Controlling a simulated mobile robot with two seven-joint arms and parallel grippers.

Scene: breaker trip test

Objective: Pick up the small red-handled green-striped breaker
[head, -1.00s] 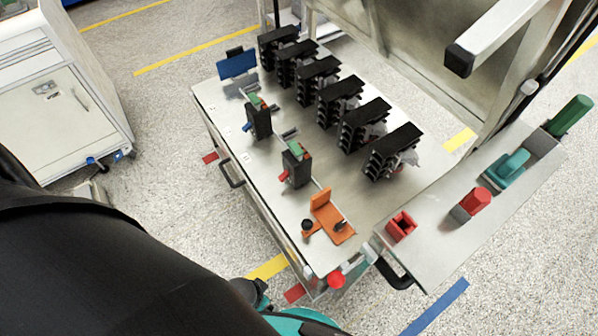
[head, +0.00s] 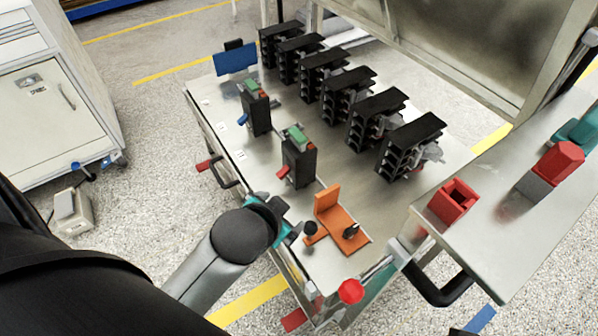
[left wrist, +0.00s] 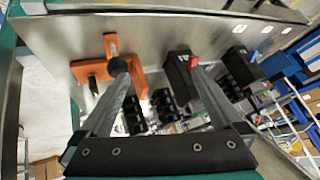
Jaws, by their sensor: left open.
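The small breaker (head: 298,162) is black with a green stripe on top and a red handle at its lower left. It stands upright on the metal cart top in the head view. It also shows in the left wrist view (left wrist: 179,72), near the right fingertip, with its red handle facing the camera. My left gripper (left wrist: 158,72) is open, with its two fingers spread and nothing held between them. In the head view my left arm reaches the cart's front edge, short of the breaker; its fingers are hard to make out there. My right gripper is not in view.
A similar blue-handled breaker (head: 256,108) stands behind. An orange fixture (head: 335,218) sits in front, close to my left gripper. Several black racks (head: 410,145) line the far side. A red open box (head: 454,203) stands on the side shelf. A blue plate (head: 236,58) is at the back.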

